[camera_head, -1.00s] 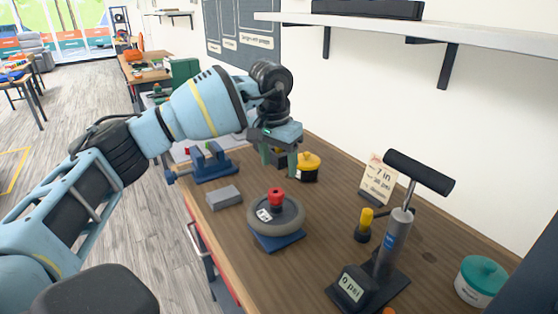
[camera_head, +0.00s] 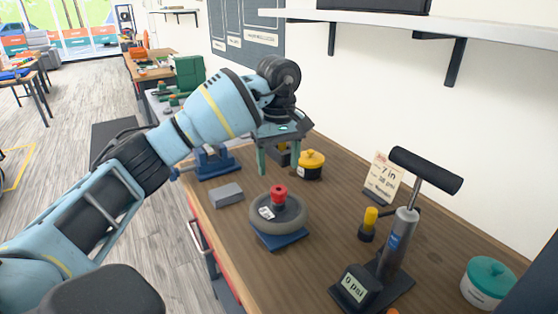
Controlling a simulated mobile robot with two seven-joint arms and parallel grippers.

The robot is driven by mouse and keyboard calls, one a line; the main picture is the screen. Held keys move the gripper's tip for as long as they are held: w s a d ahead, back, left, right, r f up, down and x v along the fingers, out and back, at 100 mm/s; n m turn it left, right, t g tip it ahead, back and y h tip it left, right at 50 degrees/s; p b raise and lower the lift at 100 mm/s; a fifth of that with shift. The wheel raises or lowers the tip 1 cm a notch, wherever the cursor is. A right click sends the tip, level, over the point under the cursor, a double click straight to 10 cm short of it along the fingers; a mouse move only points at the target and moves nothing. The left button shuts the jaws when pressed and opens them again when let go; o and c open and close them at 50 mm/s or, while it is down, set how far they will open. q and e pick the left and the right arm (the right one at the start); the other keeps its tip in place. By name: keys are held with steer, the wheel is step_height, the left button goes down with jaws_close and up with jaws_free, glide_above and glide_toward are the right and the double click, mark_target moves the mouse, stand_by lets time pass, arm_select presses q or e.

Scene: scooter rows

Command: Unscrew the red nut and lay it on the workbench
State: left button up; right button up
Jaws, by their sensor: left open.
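The red nut (camera_head: 278,191) sits at the centre of a grey wheel (camera_head: 293,218), which lies flat on a blue base on the wooden workbench (camera_head: 322,257). My left gripper (camera_head: 279,164) is open and empty. In the picture it is just above the red nut, with its fingers pointing down, apart from the nut. My right gripper is not in view.
A pump with a gauge (camera_head: 356,288) stands at the right, near a yellow-topped piece (camera_head: 370,216) and a card (camera_head: 383,178). A yellow-lidded pot (camera_head: 311,165), grey block (camera_head: 226,195), blue vise (camera_head: 217,165) and teal-lidded jar (camera_head: 487,281) are also on the bench.

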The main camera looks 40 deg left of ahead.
mark_target(278, 188)
arm_select(q)
steer(key=shift+f, duration=3.9)
